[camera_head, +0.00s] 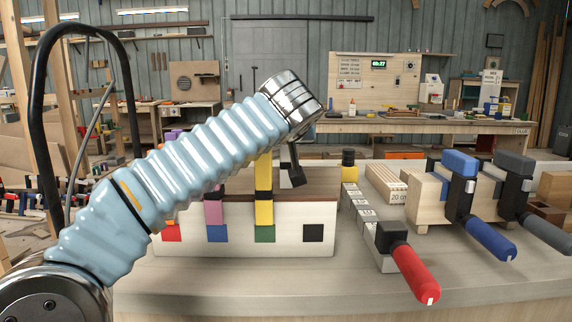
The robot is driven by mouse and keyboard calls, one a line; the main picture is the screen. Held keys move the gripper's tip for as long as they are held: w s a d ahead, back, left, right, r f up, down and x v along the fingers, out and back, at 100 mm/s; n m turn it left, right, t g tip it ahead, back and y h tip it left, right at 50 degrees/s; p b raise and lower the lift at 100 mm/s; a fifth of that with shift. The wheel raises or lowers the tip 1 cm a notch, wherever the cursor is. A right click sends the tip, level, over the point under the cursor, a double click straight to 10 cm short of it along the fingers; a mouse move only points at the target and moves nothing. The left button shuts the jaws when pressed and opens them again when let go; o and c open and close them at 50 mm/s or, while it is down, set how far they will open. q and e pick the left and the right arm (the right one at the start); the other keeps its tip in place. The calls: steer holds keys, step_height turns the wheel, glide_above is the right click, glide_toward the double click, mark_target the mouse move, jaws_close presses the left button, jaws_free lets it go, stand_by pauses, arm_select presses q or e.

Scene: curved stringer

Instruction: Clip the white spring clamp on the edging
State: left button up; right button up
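My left arm reaches in from the left, and its silver wrist end (292,100) hangs above a white rack. The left gripper's fingers cannot be made out. A dark grey part (293,172) shows below the wrist; whether it is a clamp or part of my gripper is unclear. The rack (290,244) has red, blue, green and black squares on its front. Yellow (263,208) and pink (213,213) upright pieces stand at it, partly behind my arm. I cannot identify a white spring clamp or the edging. My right gripper is not in view.
A bar clamp with a red handle (416,274) lies right of the rack. Clamps with blue (490,240) and grey (548,234) handles grip a wooden block (430,198). The pale front tabletop (330,286) is clear. A workbench (420,126) stands behind.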

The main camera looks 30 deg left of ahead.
arm_select(q)
jaws_close()
steer(key=shift+r, duration=0.1)
stand_by(0.4)
